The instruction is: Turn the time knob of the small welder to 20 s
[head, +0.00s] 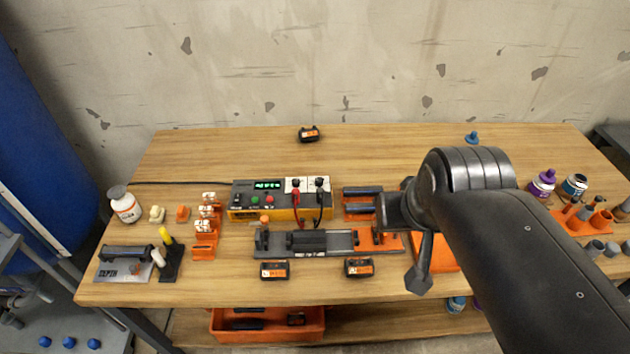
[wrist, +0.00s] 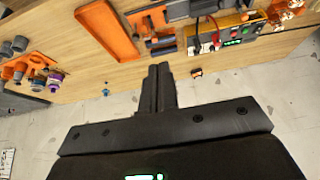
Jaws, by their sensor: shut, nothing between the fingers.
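The small welder (head: 278,213) is a yellow and dark box with a lit green display (head: 268,185), left of centre on the bench. A small dark knob-like part (head: 237,199) sits at its left end; its setting and markings are too small to read. Green and red buttons are beside it. The welder also shows at the upper right of the wrist view (wrist: 246,31). My gripper (wrist: 158,70) is shut and empty, apart from the welder. In the head view my arm is to the right of the welder, and the fingertips are not clear there.
Red and black leads hang at the welder's right. A grey clamp fixture (head: 330,242) lies in front of it, with orange holders (head: 205,230) to its left. An orange tray (wrist: 107,30) shows in the wrist view. A white bottle (head: 125,205) stands far left. The bench behind is mostly clear.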

